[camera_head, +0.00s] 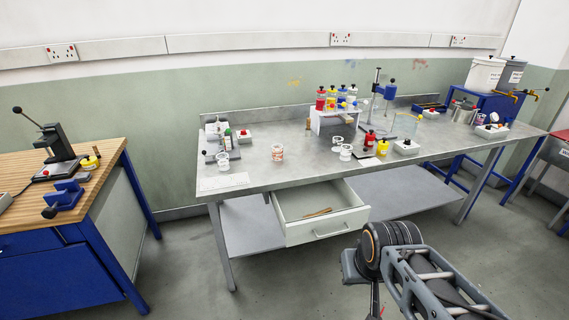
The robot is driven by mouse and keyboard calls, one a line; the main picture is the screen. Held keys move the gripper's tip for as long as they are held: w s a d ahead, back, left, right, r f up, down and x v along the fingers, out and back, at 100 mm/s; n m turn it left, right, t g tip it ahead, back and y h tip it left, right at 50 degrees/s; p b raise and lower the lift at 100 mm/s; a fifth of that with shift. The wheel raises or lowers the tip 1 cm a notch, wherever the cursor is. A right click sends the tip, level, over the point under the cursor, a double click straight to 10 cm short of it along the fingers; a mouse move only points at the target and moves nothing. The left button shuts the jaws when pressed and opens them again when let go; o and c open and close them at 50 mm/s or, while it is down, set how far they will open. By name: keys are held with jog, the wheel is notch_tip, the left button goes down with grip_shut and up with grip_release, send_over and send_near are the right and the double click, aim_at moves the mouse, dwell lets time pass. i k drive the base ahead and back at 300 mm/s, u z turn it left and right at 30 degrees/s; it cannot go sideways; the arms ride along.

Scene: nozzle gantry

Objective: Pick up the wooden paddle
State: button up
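A thin brown wooden paddle (316,214) lies in the open drawer (282,231) under the front of the grey metal bench. It lies at a slight tilt on the pale drawer floor. My arm reaches in from the bottom right, and its dark end part is right of and nearer than the drawer, apart from the paddle. My gripper's fingers cannot be made out clearly, so whether they are open or shut does not show.
The bench (290,162) carries several white cups, coloured bottles and a white rack (333,122). A lower shelf (400,199) runs beneath it. A blue-framed wooden workbench (105,158) stands at the left. The floor (180,270) between the benches is clear.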

aim_at(329, 209)
jog(key=z, duration=0.3)
jog(key=k, duration=0.3)
jog(key=u, duration=1)
jog(key=i, duration=0.85)
jog(key=z, duration=0.45)
jog(key=i, duration=0.75)
jog(key=z, duration=0.55)
